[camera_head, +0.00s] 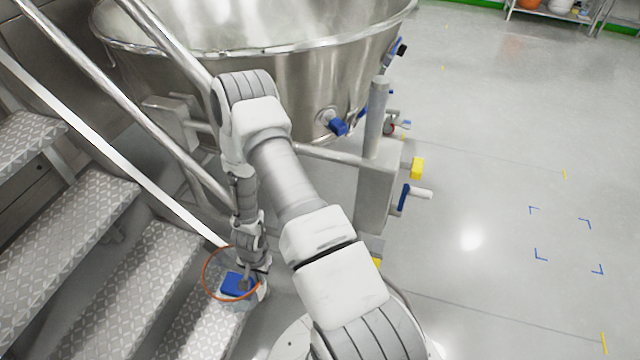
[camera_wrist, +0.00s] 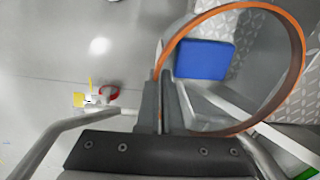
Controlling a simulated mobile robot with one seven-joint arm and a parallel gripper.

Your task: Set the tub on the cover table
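The tub shows as an orange rim (camera_head: 206,272) with see-through or grey walls, low over the bottom steps in the head view. In the wrist view its rim (camera_wrist: 299,50) fills the right half. A blue flat-sided block (camera_wrist: 203,60) shows within the rim; I cannot tell whether it lies in the tub or beneath it. My gripper (camera_wrist: 160,105) points down, its two fingers close together on the near left side of the rim, shut on the tub's edge. In the head view my gripper (camera_head: 256,270) is partly hidden. I see no cover table.
Metal steps (camera_head: 85,215) with a handrail (camera_head: 130,115) are at left, close to my arm. A large steel vessel (camera_head: 345,80) on a frame with blue and yellow fittings stands ahead. Open floor (camera_head: 500,190) with blue corner marks lies right; a shelf (camera_head: 560,14) is far back.

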